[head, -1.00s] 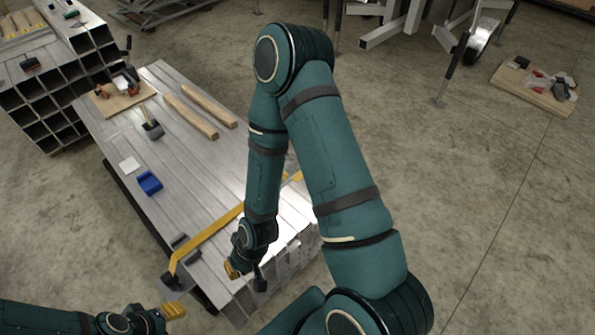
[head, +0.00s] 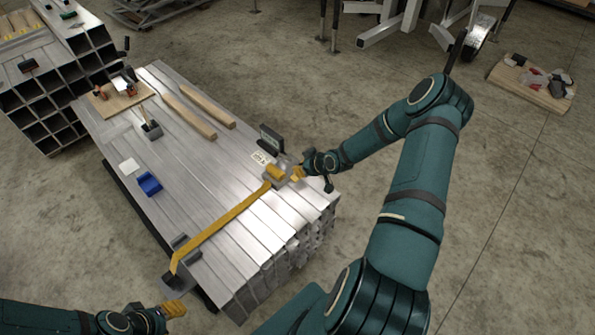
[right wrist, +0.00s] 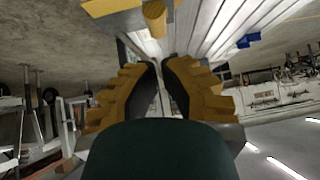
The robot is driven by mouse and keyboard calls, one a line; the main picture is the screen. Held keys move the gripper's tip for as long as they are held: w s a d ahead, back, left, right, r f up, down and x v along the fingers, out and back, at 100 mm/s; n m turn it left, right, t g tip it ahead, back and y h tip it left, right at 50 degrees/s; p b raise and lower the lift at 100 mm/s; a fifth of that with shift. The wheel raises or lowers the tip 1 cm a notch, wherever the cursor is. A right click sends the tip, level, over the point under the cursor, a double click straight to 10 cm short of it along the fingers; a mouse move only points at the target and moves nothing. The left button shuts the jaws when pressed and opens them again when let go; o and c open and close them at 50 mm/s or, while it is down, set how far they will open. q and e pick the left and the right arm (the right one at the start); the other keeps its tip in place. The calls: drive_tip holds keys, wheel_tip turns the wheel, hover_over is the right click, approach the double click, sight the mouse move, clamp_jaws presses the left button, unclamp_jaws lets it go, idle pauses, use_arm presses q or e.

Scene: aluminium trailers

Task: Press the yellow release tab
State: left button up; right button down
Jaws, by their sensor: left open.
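A yellow strap (head: 225,222) crosses the stack of aluminium tubes (head: 220,170). At its right end sits a metal buckle with a yellow rounded tab (head: 275,172). In the right wrist view a yellow rounded piece (right wrist: 154,17), which looks like this tab, shows at the top, ahead of the fingertips. My right gripper (head: 298,174) is just right of the buckle; in the wrist view its fingers (right wrist: 162,68) are close together with a narrow gap and nothing visible between them. Contact with the buckle cannot be told. My left gripper (head: 174,309) is open, low at the left, away from the buckle.
A small dark display (head: 271,138) and a white label (head: 259,158) are behind the buckle. A blue block (head: 149,184), a dark cup (head: 152,130) and wooden bars (head: 205,108) lie on the stack. Open concrete floor (head: 500,200) is to the right.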

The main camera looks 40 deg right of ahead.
drive_tip(key=shift+h, duration=0.4)
drive_tip(key=d, duration=0.2)
drive_tip(key=s+d, duration=0.1)
drive_tip(key=d, duration=0.1)
drive_tip(key=shift+w, duration=0.1)
drive_tip(key=b+x, duration=0.2)
drive_tip(key=x, duration=0.8)
drive_tip(key=shift+b, duration=0.3)
wheel_tip(320, 180, down, 2)
drive_tip(key=shift+f+b, duration=0.15)
drive_tip(key=shift+b, duration=0.15)
drive_tip(key=shift+f, duration=0.7)
